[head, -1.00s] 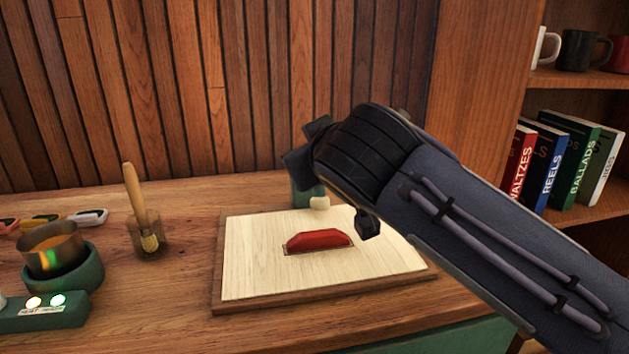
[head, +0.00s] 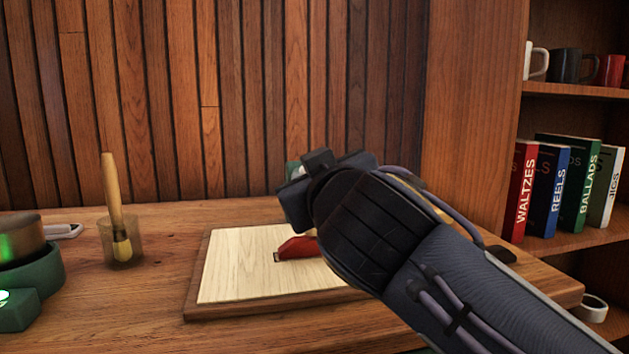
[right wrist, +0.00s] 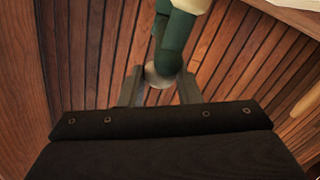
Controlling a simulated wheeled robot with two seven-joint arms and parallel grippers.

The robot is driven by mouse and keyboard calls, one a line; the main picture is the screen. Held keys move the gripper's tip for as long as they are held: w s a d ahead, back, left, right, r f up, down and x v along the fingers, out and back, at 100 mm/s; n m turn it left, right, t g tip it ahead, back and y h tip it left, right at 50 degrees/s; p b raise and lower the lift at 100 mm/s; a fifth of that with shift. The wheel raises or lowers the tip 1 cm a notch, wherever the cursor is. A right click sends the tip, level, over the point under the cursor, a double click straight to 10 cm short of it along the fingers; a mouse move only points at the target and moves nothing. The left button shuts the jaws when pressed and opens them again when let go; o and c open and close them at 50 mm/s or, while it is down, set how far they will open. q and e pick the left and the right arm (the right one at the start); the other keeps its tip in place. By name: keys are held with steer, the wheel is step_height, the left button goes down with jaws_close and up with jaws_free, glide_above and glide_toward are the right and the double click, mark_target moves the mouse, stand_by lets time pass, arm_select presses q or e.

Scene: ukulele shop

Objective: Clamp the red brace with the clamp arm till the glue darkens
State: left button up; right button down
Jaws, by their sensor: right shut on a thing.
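The red brace (head: 297,248) stands on the pale soundboard (head: 235,265), its right part hidden behind my right arm in the head view. A brown line shows at its lower left edge. My right gripper (right wrist: 160,84) is shut on the pale round knob (right wrist: 158,74) of the green clamp arm (right wrist: 178,38). In the head view only a bit of the green clamp (head: 294,168) shows behind the gripper, above and behind the board. Whether the clamp touches the brace cannot be seen. My left gripper is not in view.
A brush in a glass jar (head: 121,240) stands left of the board. A green-based glue pot (head: 25,262) is at the far left. Shelves with books (head: 570,185) and mugs (head: 567,66) stand at the right. The bench between jar and board is clear.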

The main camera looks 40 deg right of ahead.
steer(key=c, duration=1.1)
jaws_free()
steer(key=p+v, duration=0.1)
steer(key=v, duration=0.7)
steer(key=shift+p, duration=0.3)
